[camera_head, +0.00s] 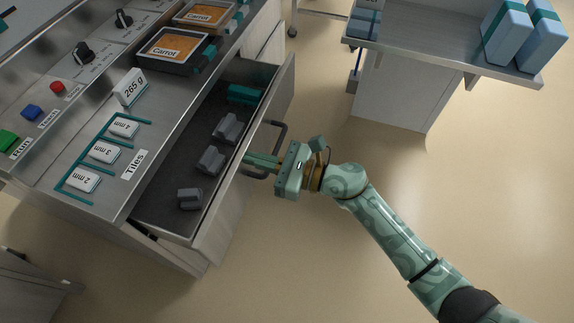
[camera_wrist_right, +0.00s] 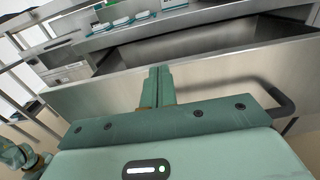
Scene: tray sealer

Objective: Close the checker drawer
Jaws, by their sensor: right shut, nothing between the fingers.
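The checker drawer (camera_head: 220,240) stands pulled out from the counter in the head view, with a dark floor holding several grey blocks and one teal block. Its dark bar handle (camera_head: 280,130) is on the outer front face. My right gripper (camera_head: 248,160) is shut and empty, with its fingertips at the drawer front by the handle. In the right wrist view the closed fingers (camera_wrist_right: 157,80) point at the metal drawer front (camera_wrist_right: 100,98), and the handle (camera_wrist_right: 275,92) curves to their right. I cannot tell whether the fingers touch the front.
The counter (camera_head: 150,165) above the drawer carries tile labels, a 265 g sign (camera_head: 130,88), buttons, knobs and two carrot trays (camera_head: 172,48). A side table (camera_head: 430,50) with blue boxes stands at the upper right. The floor right of the drawer is open.

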